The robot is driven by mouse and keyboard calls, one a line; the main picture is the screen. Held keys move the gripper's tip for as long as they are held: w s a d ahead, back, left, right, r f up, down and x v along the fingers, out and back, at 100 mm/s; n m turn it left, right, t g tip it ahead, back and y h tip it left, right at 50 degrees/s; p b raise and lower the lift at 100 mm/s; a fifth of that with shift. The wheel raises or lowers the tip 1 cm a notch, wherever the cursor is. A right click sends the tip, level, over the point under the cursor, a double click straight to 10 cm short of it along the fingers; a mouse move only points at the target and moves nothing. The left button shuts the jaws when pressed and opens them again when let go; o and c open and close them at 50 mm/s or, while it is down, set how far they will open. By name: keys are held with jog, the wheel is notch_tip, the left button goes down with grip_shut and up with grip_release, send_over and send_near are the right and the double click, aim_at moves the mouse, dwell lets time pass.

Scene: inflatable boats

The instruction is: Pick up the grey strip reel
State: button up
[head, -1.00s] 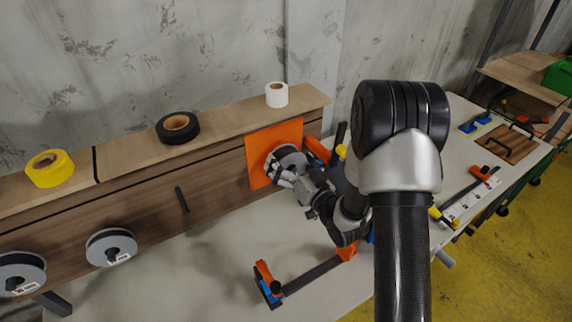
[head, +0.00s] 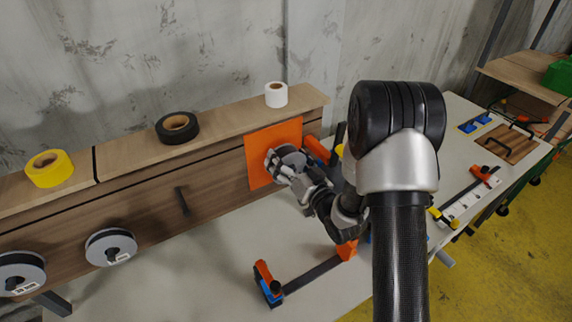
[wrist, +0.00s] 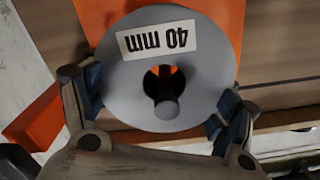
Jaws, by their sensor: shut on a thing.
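The grey strip reel (wrist: 125,85) is a flat grey disc with a white "40 mm" label and a hole in its middle. A dark round peg (wrist: 166,106) shows in the hole. My gripper (wrist: 158,112) is shut on the reel, with one finger pad at its left rim and one at its right rim in the wrist view. In the head view my gripper (head: 284,165) is in front of the orange panel (head: 258,147), and the reel is partly hidden by it. I cannot tell whether the reel is clear of the peg.
Two similar reels (head: 111,247) hang at the left of the wooden board. Yellow, black and white tape rolls (head: 276,95) sit on the shelf on top. A clamp with orange ends (head: 312,275) lies on the pale bench below, and the bench left of it is bare.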

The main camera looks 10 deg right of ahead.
jog(key=shift+c, duration=1.3)
jog(key=shift+r, duration=0.45)
jog(key=p+v, duration=0.2)
jog(key=v, duration=0.4)
jog(key=p+v, duration=0.3)
jog(key=v, duration=0.3)
jog(key=p+v, duration=0.2)
jog(key=v, duration=0.4)
jog(key=shift+r, duration=0.35)
